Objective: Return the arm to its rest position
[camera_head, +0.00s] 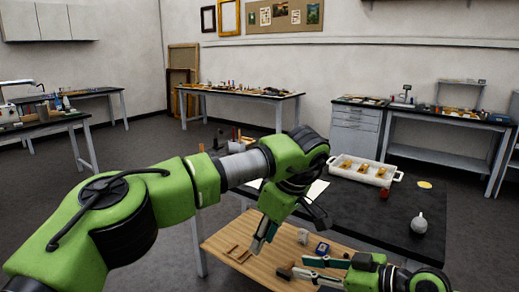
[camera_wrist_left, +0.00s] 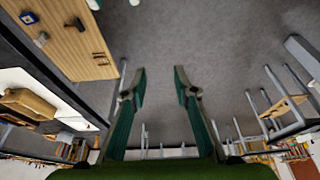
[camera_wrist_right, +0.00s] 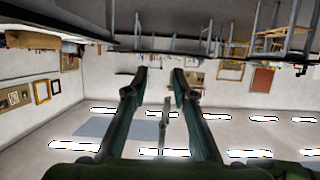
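My left arm (camera_head: 150,205) reaches across the head view from the left, bent at the wrist.
A dark table (camera_head: 385,215) holds a white tray (camera_head: 365,171) with gilt pieces, a dark red jar (camera_head: 384,193) and a grey bulb-shaped item (camera_head: 419,224). A wooden board (camera_head: 225,240) bears a blue item (camera_head: 322,248), a small grey block (camera_head: 303,236) and small wooden pieces (camera_head: 238,253).

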